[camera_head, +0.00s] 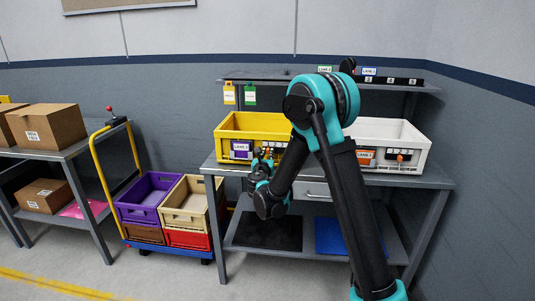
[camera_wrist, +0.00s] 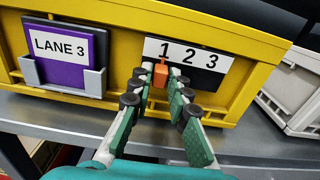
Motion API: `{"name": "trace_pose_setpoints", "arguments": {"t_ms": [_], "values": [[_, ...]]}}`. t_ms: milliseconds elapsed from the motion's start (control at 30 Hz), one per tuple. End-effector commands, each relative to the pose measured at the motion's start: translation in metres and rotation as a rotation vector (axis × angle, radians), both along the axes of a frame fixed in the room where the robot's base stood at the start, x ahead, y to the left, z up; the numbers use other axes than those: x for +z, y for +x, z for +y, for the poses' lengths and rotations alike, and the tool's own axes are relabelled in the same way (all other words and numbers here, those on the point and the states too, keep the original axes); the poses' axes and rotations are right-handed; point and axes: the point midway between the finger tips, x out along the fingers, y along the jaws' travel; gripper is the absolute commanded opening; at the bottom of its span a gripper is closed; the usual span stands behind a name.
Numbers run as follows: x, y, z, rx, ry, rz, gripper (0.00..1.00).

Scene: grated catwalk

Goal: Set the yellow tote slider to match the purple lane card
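The yellow tote (camera_head: 228,124) stands on the grey workbench, and its front wall fills much of the wrist view (camera_wrist: 120,100). A purple card reading LANE 3 (camera_wrist: 62,47) sits in a grey holder at the left of that wall; it also shows in the head view (camera_head: 241,149). To its right is a white strip numbered 1, 2, 3 (camera_wrist: 187,54). The orange slider (camera_wrist: 160,75) stands below the 1. My arm hides part of the tote in the head view.
A white tote (camera_head: 412,146) with an orange card (camera_head: 366,155) stands to the right on the workbench (camera_head: 427,176). A shelf (camera_head: 270,77) with hanging tags is above. A cart with stacked crates (camera_head: 150,190) stands left of the bench.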

Motion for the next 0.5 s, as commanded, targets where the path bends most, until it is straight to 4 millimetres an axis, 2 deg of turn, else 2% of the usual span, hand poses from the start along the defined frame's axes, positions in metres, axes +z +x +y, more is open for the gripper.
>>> {"name": "trace_pose_setpoints", "arguments": {"t_ms": [67,500], "values": [[0.0000,-0.0001,0.0000,0.000,0.000,0.000,0.04],[0.0000,-0.0002,-0.0033,-0.001,0.000,0.000,0.04]]}}
